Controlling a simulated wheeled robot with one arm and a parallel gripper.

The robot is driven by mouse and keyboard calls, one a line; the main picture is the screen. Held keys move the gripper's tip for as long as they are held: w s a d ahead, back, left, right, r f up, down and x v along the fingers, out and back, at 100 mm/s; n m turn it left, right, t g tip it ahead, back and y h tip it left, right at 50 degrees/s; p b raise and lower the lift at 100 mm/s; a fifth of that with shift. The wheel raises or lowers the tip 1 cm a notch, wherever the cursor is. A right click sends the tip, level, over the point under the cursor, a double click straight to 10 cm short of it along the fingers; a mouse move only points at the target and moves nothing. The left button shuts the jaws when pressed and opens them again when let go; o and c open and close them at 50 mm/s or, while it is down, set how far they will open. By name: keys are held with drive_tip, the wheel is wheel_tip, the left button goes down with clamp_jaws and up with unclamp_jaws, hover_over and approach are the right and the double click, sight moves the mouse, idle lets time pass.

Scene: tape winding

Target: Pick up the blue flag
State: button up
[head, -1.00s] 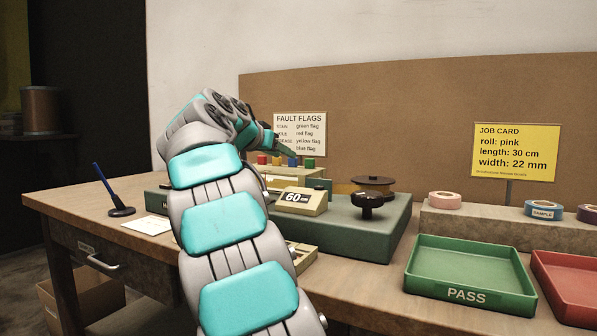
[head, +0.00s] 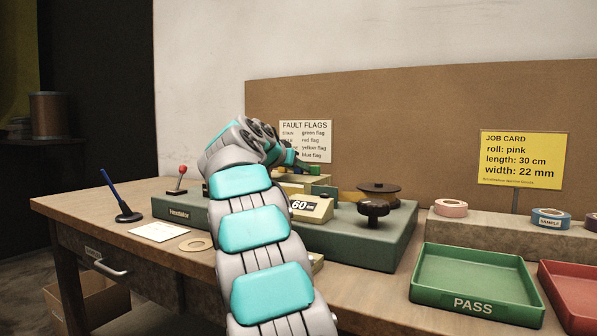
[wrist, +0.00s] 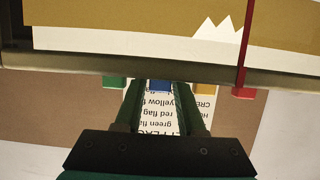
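In the wrist view the blue flag (wrist: 160,86) shows as a small blue block between the two fingertips of my gripper (wrist: 160,88). The gripper is open, with a gap between its fingers; whether they touch the flag I cannot tell. A green block (wrist: 115,82) is just left of the fingers, a yellow one (wrist: 203,88) just right, and a red one (wrist: 243,92) further right. In the head view my gripper (head: 301,164) is at the flag stand below the fault flags sign (head: 305,141). My arm hides most of the flags there.
The green machine base (head: 345,240) with dark knobs (head: 373,208) and a 60 mm display (head: 308,208) lies under my arm. A green PASS tray (head: 475,308) and tape rolls (head: 451,207) are at right. A red-knobbed lever (head: 182,172) stands at left.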

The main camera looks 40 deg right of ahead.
clamp_jaws()
idle(0.4)
